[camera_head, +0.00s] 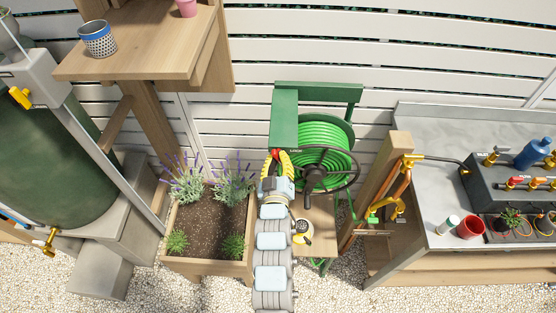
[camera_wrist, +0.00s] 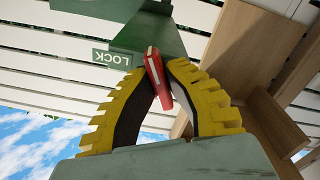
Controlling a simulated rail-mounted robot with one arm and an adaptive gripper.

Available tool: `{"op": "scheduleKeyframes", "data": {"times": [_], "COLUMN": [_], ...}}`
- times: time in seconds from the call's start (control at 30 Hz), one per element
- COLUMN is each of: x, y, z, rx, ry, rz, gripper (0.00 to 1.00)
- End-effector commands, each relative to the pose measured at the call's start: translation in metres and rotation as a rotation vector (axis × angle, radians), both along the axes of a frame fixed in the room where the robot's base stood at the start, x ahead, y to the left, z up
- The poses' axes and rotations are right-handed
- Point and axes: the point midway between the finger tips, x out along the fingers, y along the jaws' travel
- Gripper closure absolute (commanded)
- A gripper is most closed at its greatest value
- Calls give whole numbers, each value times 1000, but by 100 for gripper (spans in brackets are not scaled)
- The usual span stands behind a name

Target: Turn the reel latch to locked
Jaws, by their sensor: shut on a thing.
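The hose reel (camera_head: 322,150) has a green frame, coiled bright green hose and a dark hand wheel (camera_head: 314,179). Its red reel latch (camera_wrist: 157,78) is a small flat lever. My gripper (camera_wrist: 164,76), with yellow ribbed fingers, is shut on the latch, its tips on either side of it. A green plate with a white LOCK label (camera_wrist: 112,58) is left of the latch in the wrist view; the latch stands apart from the label, tilted. In the head view my gripper (camera_head: 279,158) is at the reel's left side and the latch is mostly hidden by the fingers.
A wooden planter (camera_head: 247,269) with lavender stands left of my arm. A wooden post (camera_head: 383,190) and a bench with taps (camera_head: 440,232) stand to the right. A shelf (camera_head: 140,62) is at upper left. The white slatted fence (camera_head: 420,50) closes the back.

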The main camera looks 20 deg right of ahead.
Motion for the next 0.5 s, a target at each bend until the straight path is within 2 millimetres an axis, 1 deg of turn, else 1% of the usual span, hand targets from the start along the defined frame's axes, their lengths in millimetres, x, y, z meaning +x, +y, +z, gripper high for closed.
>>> {"op": "scheduleKeyframes", "data": {"times": [0.03,0.2,0.5], "x": [0,0,0], "y": [-1,0,0], "z": [-3,-3,-3], "rx": [42,179,364], "ry": [-17,-79,-163], "rz": [-1,-1,-1], "gripper": [100,100,100]}}
